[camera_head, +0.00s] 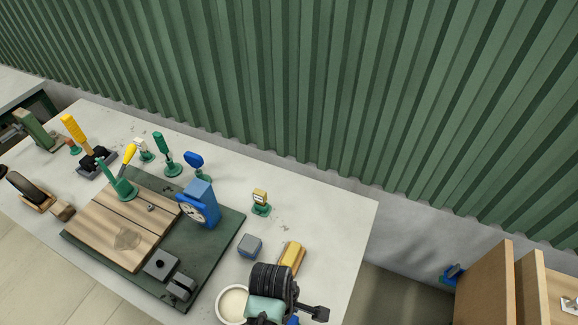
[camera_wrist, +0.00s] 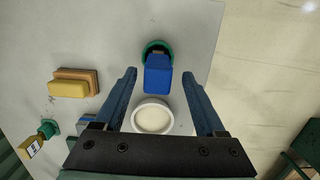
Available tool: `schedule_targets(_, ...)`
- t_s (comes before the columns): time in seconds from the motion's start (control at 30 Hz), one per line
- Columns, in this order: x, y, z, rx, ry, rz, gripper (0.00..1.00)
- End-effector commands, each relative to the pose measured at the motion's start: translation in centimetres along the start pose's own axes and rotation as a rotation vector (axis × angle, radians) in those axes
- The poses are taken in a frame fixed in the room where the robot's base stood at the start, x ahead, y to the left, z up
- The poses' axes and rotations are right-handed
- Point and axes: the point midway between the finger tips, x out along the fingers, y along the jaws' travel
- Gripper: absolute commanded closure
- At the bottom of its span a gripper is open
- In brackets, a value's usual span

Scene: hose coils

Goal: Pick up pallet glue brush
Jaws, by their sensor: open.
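In the wrist view a blue block-shaped top (camera_wrist: 157,76) stands over a round green base (camera_wrist: 155,47); I cannot tell for certain whether this is the glue brush. My gripper (camera_wrist: 159,74) is open, with its fingers on either side of the blue top in the picture; contact is not visible. In the head view my gripper (camera_head: 312,312) is at the table's front edge and hides most of this thing; a bit of blue (camera_head: 293,320) shows below it. A white bowl (camera_wrist: 135,118) of cream-coloured contents is between the fingers in the wrist view; the head view also shows it (camera_head: 220,300).
A dark green mat (camera_head: 225,235) carries boards and a blue clock-faced box (camera_head: 200,205). Several handled tools stand at left.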

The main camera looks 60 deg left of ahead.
Motion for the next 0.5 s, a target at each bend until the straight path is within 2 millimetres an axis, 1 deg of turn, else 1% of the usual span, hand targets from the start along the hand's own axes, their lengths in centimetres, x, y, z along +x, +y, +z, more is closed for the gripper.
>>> schedule_targets(0.1, 1.1, 0.0, -0.1, 0.000, 0.001, 0.001, 0.28)
schedule_targets(0.33, 2.3, 0.1, -0.1, 0.001, 0.002, 0.002, 0.28)
schedule_targets(0.5, 4.4, 0.1, -0.1, 0.001, 0.002, 0.001, 0.28)
